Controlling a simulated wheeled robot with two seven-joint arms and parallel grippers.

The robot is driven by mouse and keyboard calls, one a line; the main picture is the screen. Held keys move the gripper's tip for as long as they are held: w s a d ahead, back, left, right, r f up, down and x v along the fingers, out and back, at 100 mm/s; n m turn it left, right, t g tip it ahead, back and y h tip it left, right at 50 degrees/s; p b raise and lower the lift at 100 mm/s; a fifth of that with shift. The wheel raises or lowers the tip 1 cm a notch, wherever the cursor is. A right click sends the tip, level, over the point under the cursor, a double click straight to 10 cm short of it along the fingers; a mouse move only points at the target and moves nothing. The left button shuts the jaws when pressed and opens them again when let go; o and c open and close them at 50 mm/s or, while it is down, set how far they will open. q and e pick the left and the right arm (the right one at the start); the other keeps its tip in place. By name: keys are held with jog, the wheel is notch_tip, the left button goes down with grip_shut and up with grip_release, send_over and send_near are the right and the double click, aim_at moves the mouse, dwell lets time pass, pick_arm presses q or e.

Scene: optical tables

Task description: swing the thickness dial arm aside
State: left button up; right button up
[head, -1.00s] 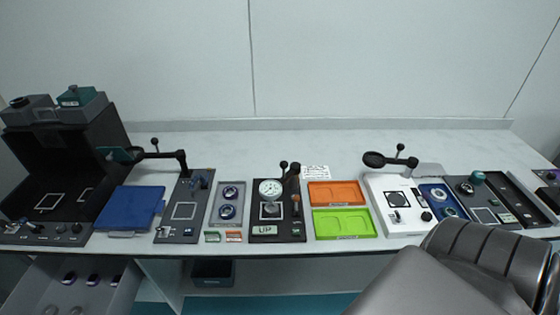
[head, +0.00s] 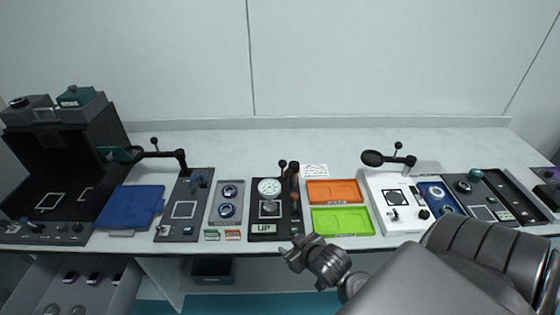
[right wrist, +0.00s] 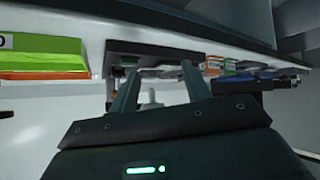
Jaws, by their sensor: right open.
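The thickness gauge (head: 269,187) has a round white dial on an arm over a black base plate (head: 291,232), with a dark post and black knobs (head: 283,164) behind it. The dial sits above a small square stage, and an "UP" label (head: 264,229) lies at the plate's front. My right gripper (head: 290,248) is in front of the table edge, just short of the plate and touching nothing that I can see. In the right wrist view its two fingers (right wrist: 158,75) are apart and empty, with a dark plate (right wrist: 155,49) beyond them. My left gripper is not in view.
Orange (head: 334,181) and green (head: 314,221) trays lie right of the gauge. A grey holder (head: 216,214) with two round parts stands left of it. A white station (head: 385,182) with a swing-arm lens is farther right. The wall behind is clear.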

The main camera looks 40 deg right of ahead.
jog(key=w+d+r+t+h, duration=0.1)
jog(key=w+d+r+t, duration=0.3)
jog(key=w+d+r, duration=0.3)
jog(key=t+h, duration=0.1)
jog(key=t, duration=0.3)
send_near(280, 161)
jog(key=w+d, duration=0.1)
jog(key=w, duration=0.3)
jog(key=w+d+p, duration=0.1)
jog(key=w, duration=0.2)
jog(key=w+p, duration=0.1)
jog(key=w, duration=0.2)
jog(key=shift+d+f, duration=0.3)
jog(key=shift+d, duration=0.05)
jog(key=shift+w+f+p, duration=0.15)
jog(key=shift+w+p, duration=0.2)
jog(key=shift+w, duration=0.25)
jog(key=shift+c, duration=0.5)
grip_shut()
